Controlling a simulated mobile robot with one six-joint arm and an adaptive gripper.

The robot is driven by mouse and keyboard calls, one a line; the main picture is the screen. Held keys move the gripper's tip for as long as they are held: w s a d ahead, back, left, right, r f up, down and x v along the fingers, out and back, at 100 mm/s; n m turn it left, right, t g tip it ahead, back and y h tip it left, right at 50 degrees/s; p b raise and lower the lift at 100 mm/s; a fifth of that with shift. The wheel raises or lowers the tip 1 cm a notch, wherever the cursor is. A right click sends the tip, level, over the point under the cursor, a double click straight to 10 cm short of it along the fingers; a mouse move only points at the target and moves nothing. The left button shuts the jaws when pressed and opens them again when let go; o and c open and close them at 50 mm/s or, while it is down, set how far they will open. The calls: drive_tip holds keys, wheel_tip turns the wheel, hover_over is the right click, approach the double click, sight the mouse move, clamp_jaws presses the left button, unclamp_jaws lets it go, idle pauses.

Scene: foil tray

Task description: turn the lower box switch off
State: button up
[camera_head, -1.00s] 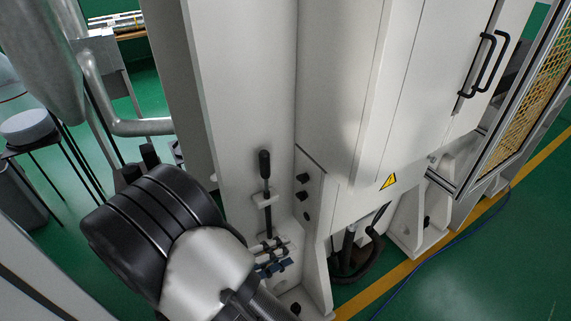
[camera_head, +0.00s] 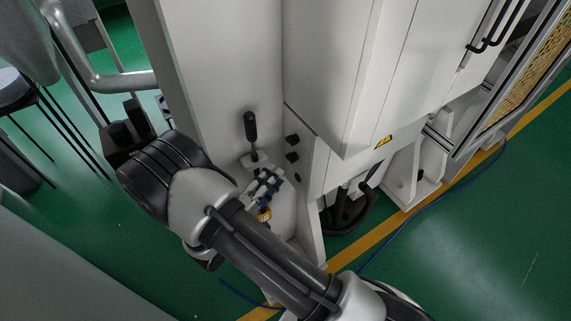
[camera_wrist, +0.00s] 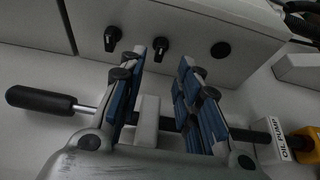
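Two black rotary switches sit on the side of the light box: the upper switch (camera_head: 291,139) and the lower switch (camera_head: 293,157). In the wrist view the upper switch (camera_wrist: 112,38) is at the left and the lower switch (camera_wrist: 160,48) is right of it, near the top. Their exact settings are too small to read. My gripper (camera_head: 266,186), with blue finger pads, is below and left of the switches. In the wrist view my gripper (camera_wrist: 166,62) is open and empty, its fingertips just below the lower switch in the picture, apparently not touching it.
A plain round black part (camera_wrist: 220,50) sits beyond the lower switch. A black-handled lever (camera_head: 250,130) stands beside my gripper; its handle (camera_wrist: 40,101) shows in the wrist view. An "OIL PUMP" label (camera_wrist: 282,134) and yellow part (camera_wrist: 307,143) are at right. Hoses (camera_head: 350,205) hang below the cabinet.

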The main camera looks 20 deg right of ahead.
sight(291, 158)
drive_tip(key=x, duration=0.7)
drive_tip(key=shift+b, duration=0.3)
drive_tip(key=shift+c, duration=0.6)
clamp_jaws()
